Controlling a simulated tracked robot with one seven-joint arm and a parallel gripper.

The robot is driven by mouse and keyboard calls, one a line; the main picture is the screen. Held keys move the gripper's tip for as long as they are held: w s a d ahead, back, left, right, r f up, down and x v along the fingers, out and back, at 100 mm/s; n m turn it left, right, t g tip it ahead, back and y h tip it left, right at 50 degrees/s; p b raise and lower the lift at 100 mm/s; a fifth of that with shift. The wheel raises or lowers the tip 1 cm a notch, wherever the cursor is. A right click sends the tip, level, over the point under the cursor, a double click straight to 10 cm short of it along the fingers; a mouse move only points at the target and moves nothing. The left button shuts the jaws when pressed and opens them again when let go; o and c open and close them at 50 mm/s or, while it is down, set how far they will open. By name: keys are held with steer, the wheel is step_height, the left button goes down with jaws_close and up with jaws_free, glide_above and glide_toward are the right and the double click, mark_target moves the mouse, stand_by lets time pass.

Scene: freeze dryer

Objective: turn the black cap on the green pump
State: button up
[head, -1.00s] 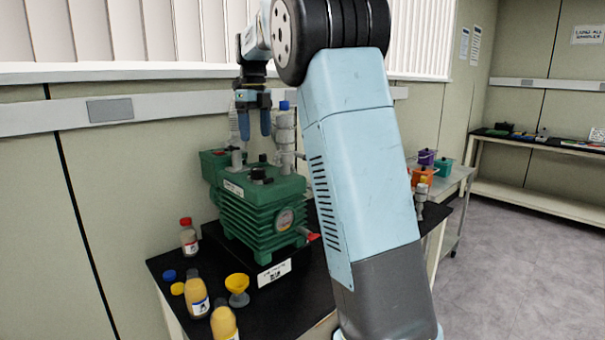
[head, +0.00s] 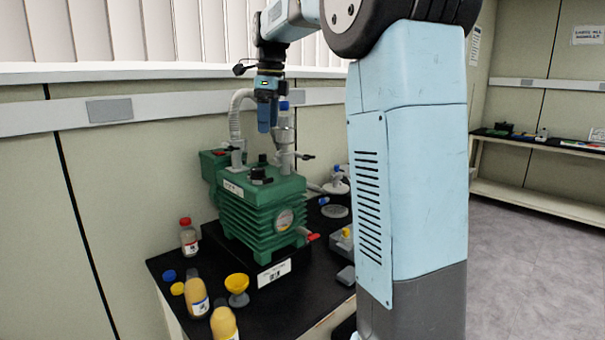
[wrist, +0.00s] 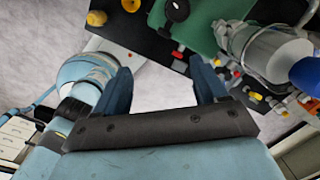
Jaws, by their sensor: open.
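The green pump (head: 262,215) stands on the black bench top. The black cap (head: 260,175) sits on the pump's upper face. In the wrist view the cap (wrist: 176,9) shows at the top edge, on the green pump body (wrist: 204,22). My gripper (head: 267,128) hangs above the pump, pointing down, and appears slightly right of the cap in the head view. In the wrist view my gripper (wrist: 161,85) is open, with its blue fingers apart and nothing between them. The cap lies beyond the fingertips and is not touched.
A grey fitting with a blue top (head: 284,135) rises close beside my gripper; it is large at right in the wrist view (wrist: 278,55). A red-capped bottle (head: 188,238), a yellow funnel (head: 237,283) and yellow bottles (head: 197,297) stand left and in front of the pump.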

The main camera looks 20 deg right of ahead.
steer(key=s+f+n+t, duration=0.1)
steer(key=s+f+n, duration=0.2)
steer(key=s+n, duration=0.5)
steer(key=s+f+n+t, duration=0.2)
steer(key=s+f+n, duration=0.2)
steer(key=s+n, duration=0.5)
steer(key=shift+s+a+f, duration=0.25)
steer(key=shift+s+a, duration=0.15)
steer(key=shift+s, duration=2.4)
